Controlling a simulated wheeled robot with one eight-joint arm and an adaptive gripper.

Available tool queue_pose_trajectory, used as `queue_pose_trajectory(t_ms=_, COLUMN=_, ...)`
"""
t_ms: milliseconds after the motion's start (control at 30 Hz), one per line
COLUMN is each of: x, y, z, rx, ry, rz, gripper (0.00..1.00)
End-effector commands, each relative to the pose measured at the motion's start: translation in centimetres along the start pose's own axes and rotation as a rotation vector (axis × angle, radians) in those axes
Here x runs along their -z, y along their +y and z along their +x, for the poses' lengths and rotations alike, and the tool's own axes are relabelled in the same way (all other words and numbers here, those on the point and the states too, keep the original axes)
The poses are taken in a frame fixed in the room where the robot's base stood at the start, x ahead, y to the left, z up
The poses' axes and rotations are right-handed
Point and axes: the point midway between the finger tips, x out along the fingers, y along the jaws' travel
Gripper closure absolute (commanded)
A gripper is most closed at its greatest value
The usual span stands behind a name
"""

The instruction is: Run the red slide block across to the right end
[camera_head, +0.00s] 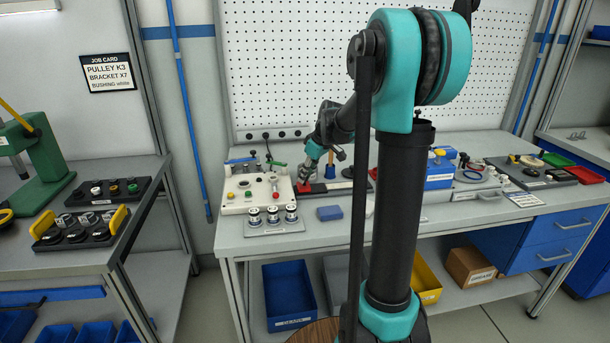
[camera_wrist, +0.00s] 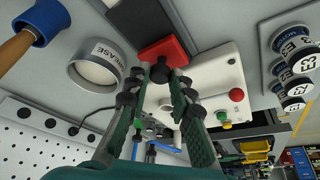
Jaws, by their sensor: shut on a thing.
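The red slide block (camera_head: 304,187) sits at the left end of a dark rail (camera_head: 336,185) on the bench. In the wrist view the red block (camera_wrist: 168,48) shows just beyond my fingertips, with the black rail (camera_wrist: 142,24) running away from it to the upper left. A black knob (camera_wrist: 159,70) stands up from the block. My gripper (camera_head: 308,178) reaches down over the block; in the wrist view its fingers (camera_wrist: 159,80) stand on both sides of the knob and are closed on it. Part of the far rail is hidden behind my arm in the head view.
A white control panel (camera_head: 236,205) with buttons stands left of the rail. A blue holder with a wooden handle (camera_wrist: 42,18) and a grease tin (camera_wrist: 98,66) stand close beside the rail. A blue block (camera_head: 329,213) lies in front. Capped cylinders (camera_wrist: 297,58) stand by the panel.

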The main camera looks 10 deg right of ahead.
Motion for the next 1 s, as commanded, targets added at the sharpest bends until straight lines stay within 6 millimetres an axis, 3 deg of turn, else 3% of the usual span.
queue_pose_trajectory(t_ms=167, x=-1.9, y=2.1, z=-0.8, rx=-0.002, ry=-0.002, rz=0.006, gripper=1.0)
queue_pose_trajectory(t_ms=700, x=-11.6, y=12.5, z=-4.8, rx=-0.002, ry=0.0, rz=0.006, gripper=1.0)
queue_pose_trajectory(t_ms=1000, x=-14.2, y=15.4, z=-5.9, rx=-0.001, ry=-0.001, rz=0.002, gripper=1.0)
